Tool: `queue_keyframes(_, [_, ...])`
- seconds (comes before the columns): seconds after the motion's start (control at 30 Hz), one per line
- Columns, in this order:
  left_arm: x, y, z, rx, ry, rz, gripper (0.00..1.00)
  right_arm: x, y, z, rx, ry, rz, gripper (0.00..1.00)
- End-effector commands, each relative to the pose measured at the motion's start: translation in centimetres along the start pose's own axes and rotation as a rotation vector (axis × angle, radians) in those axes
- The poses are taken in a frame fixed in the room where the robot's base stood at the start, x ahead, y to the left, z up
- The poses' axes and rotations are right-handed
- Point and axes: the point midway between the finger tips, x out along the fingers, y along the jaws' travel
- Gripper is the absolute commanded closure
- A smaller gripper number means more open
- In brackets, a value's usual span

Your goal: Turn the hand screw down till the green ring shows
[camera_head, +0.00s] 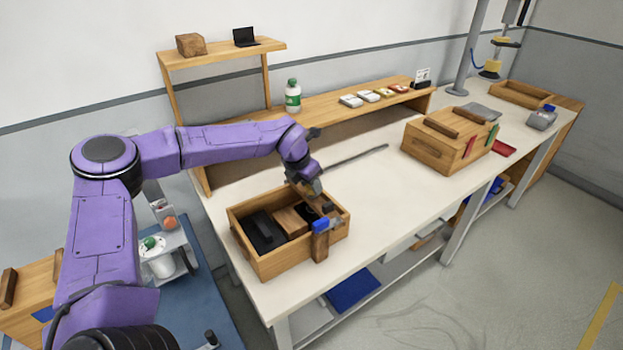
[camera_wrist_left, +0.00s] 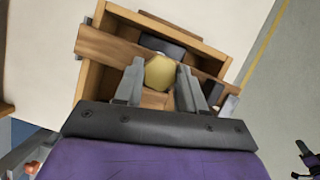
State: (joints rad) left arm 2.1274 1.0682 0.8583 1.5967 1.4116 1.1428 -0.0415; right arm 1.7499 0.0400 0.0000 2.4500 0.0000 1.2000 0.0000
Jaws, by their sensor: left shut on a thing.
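The hand screw's yellow, faceted knob (camera_wrist_left: 160,72) sits between the two grey fingers of my left gripper (camera_wrist_left: 159,84) in the left wrist view. The gripper is shut on it. A wooden bar (camera_wrist_left: 112,48) runs beneath the knob across an open wooden box (camera_wrist_left: 196,42). In the head view my left gripper (camera_head: 312,190) reaches down over the right part of this box (camera_head: 262,262), and the knob is hard to make out there. No green ring shows in either view; the screw's shaft is hidden beneath the knob. My right gripper is not in view.
The box holds dark and wooden blocks (camera_head: 262,232); a blue-topped clamp piece (camera_head: 321,226) is at its front edge. A grey rod (camera_head: 355,158) lies behind. A larger wooden box (camera_head: 440,152) stands right. The white tabletop (camera_head: 385,195) between is clear.

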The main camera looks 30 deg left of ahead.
Motion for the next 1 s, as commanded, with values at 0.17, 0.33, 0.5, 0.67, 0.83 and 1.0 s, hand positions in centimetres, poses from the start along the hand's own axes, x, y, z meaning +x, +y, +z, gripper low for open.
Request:
queue_keyframes(0.17, [0.3, 0.0, -0.6, 0.147, 0.019, -0.071, 0.91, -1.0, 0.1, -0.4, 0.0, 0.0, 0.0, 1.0])
queue_keyframes(0.33, [0.4, 0.1, -0.5, 0.296, 0.018, -0.133, 0.91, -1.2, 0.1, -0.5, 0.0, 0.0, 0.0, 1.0])
queue_keyframes(0.5, [0.6, 0.1, -0.5, 0.445, 0.016, -0.197, 0.91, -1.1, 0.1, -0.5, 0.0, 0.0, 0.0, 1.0])
queue_keyframes(0.67, [0.7, 0.2, -0.5, 0.585, 0.015, -0.256, 0.91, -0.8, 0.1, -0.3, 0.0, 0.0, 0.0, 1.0])
queue_keyframes(0.83, [0.7, 0.2, -0.4, 0.731, 0.014, -0.315, 0.91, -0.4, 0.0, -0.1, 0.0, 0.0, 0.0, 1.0])
queue_keyframes(1.0, [0.7, 0.3, -0.3, 0.858, 0.014, -0.368, 0.91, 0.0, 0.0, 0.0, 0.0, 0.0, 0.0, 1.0])
